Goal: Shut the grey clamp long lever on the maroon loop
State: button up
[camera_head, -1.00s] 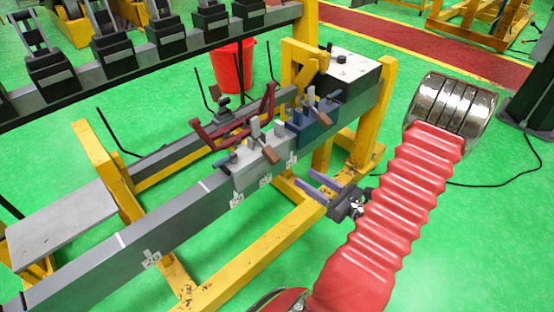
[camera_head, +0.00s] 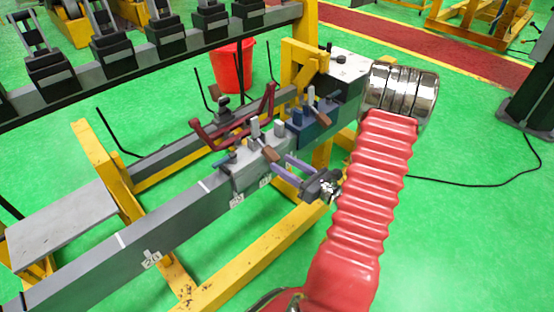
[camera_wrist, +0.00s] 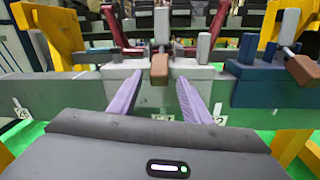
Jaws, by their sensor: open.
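The grey clamp (camera_head: 245,173) sits on the near grey beam. Its lever ends in a brown handle (camera_head: 270,154) that points out toward my gripper, with a light grey upright piece beside it. The maroon loop (camera_head: 204,137) lies across the top behind the grey clamp; its bars also show in the wrist view (camera_wrist: 118,28). My gripper (camera_head: 279,164) is open and empty, in front of the grey clamp. In the wrist view the brown handle (camera_wrist: 159,69) appears between the two purple fingertips (camera_wrist: 160,78). I cannot tell whether they touch it.
A blue clamp (camera_head: 318,124) with its own brown handle stands right of the grey clamp on the same beam. Yellow frame posts (camera_head: 322,165) support the beam. A red bucket (camera_head: 232,68) stands behind.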

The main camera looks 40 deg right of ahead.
aim_at(278, 159)
jog(key=shift+w+a, duration=0.15)
jog(key=shift+w, duration=0.9)
jog(key=shift+w+a, duration=0.1)
jog(key=shift+w, duration=0.9)
jog(key=shift+c, duration=0.2)
grip_shut()
jog(key=shift+d, duration=0.25)
jog(key=shift+a, duration=0.1)
jog(key=shift+s, duration=0.1)
